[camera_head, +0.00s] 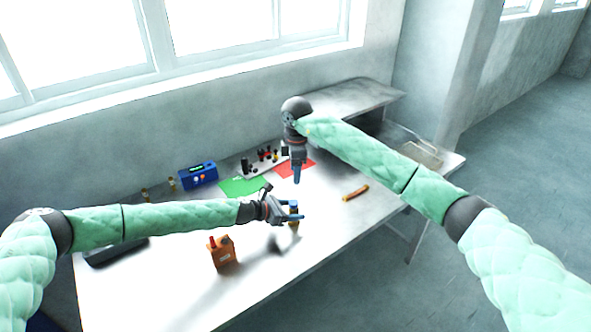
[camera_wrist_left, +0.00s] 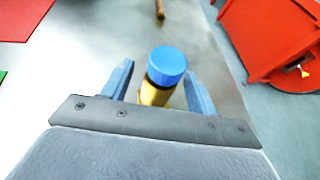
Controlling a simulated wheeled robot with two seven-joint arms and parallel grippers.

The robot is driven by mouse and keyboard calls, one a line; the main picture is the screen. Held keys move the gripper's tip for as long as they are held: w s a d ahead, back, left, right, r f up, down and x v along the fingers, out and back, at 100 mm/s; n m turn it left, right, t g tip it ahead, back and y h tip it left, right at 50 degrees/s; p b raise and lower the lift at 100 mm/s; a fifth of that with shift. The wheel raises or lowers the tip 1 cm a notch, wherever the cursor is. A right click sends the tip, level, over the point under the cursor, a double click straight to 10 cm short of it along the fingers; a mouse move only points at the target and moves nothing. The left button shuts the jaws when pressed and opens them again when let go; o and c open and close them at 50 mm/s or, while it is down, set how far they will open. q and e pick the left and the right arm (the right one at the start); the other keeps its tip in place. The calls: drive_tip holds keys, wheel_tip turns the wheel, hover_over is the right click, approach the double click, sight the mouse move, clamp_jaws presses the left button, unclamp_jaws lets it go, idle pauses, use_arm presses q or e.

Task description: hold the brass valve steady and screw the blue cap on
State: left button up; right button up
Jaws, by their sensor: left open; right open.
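The brass valve (camera_wrist_left: 152,96) stands upright on the white table in the left wrist view, with the blue cap (camera_wrist_left: 167,64) on its top end. I cannot tell how far the cap is threaded. My left gripper (camera_wrist_left: 160,80) is open, its two blue fingers on either side of the valve, with a gap visible on the right. In the head view, my left gripper (camera_head: 296,211) is at the valve (camera_head: 294,223) above the table's middle. My right gripper (camera_head: 297,178) points down, open and empty, behind the left one, near the red mat.
A green mat (camera_head: 243,186) and red mat (camera_head: 296,168) lie at the back, with a rack of small parts (camera_head: 262,160) behind. A blue device (camera_head: 199,175) stands at the back left. An orange container (camera_head: 222,252) stands in front. A brown-handled tool (camera_head: 355,192) lies right.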

use_arm(q)
drive_tip(key=b+v, duration=0.2)
drive_tip(key=v, duration=0.4)
drive_tip(key=shift+a+f, duration=0.1)
drive_tip(key=shift+f, duration=0.05)
drive_tip(key=shift+b+v, duration=0.4)
drive_tip(key=shift+v, duration=0.35)
